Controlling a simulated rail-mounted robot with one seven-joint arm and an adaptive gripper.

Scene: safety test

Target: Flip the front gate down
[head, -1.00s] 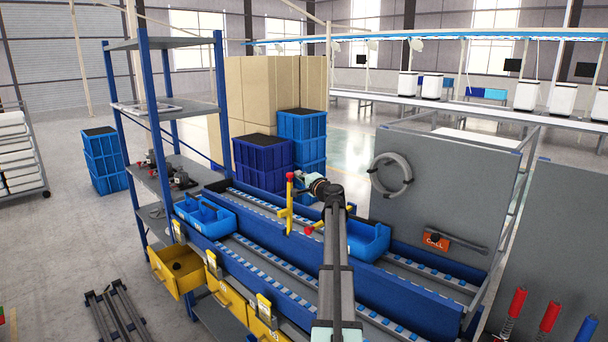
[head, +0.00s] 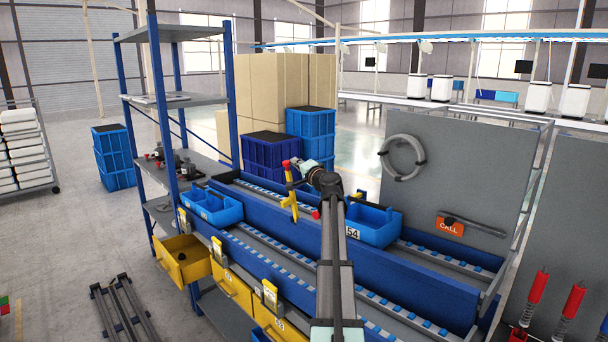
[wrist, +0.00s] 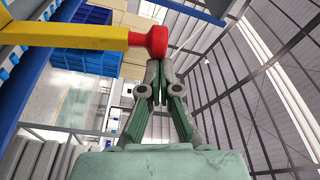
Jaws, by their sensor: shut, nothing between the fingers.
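A yellow gate bar with a red knob on its end (head: 290,188) stands nearly upright, slightly tilted, at the blue flow rack. A second, shorter yellow bar with a red knob (head: 316,214) lies low beside it. My gripper (head: 297,162) is shut and empty, close to the right of the upper red knob. In the wrist view, the yellow bar (wrist: 70,35) enters from the left and its red knob (wrist: 153,40) is just beyond the shut fingertips (wrist: 160,68). I cannot tell whether they touch.
Blue bins (head: 212,206) and (head: 372,222) sit on the roller lanes on either side. A yellow bin (head: 184,258) hangs at the front left. A grey panel (head: 450,160) with a hose stands to the right. Stacked blue crates (head: 268,155) are behind.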

